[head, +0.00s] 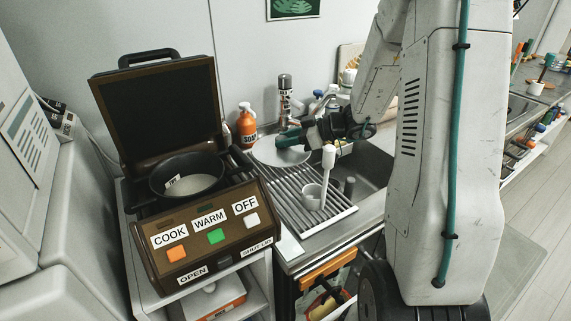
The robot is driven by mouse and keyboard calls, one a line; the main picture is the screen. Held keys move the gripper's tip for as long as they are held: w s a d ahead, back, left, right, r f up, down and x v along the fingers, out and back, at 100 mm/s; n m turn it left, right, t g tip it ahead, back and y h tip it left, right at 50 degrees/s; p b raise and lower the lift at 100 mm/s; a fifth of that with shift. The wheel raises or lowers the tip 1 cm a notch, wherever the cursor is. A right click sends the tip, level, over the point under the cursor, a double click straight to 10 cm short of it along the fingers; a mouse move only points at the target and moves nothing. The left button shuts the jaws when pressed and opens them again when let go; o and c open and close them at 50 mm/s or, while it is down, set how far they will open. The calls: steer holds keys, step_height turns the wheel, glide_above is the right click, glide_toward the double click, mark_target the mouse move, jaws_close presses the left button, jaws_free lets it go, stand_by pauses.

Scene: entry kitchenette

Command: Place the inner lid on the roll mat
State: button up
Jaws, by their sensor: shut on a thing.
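The inner lid (279,155) is a pale round disc over the back left part of the roll mat. The roll mat (287,197) is a slatted metal rack laid across the sink's left side. My gripper (285,139), with teal fingers, is shut on the inner lid at its upper right side. The lid looks nearly flat; I cannot tell whether it touches the mat. My wrist hides part of the area behind it.
An orange soap bottle (246,126) stands behind the mat. The open cooker (205,225) with a dark pot (160,183) is at left. The tap (285,90) rises behind the lid.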

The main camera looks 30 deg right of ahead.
step_height(320, 180, down, 7)
steer(key=shift+r, duration=0.2)
stand_by(0.3)
steer(key=shift+f, duration=0.2)
steer(key=o, duration=1)
steer(key=shift+r, duration=0.15)
steer(key=shift+s+d+r, duration=0.15)
steer(key=shift+r, duration=0.05)
steer(key=v, duration=1.1)
steer(key=shift+s+d, duration=0.2)
steer(key=shift+s, duration=0.05)
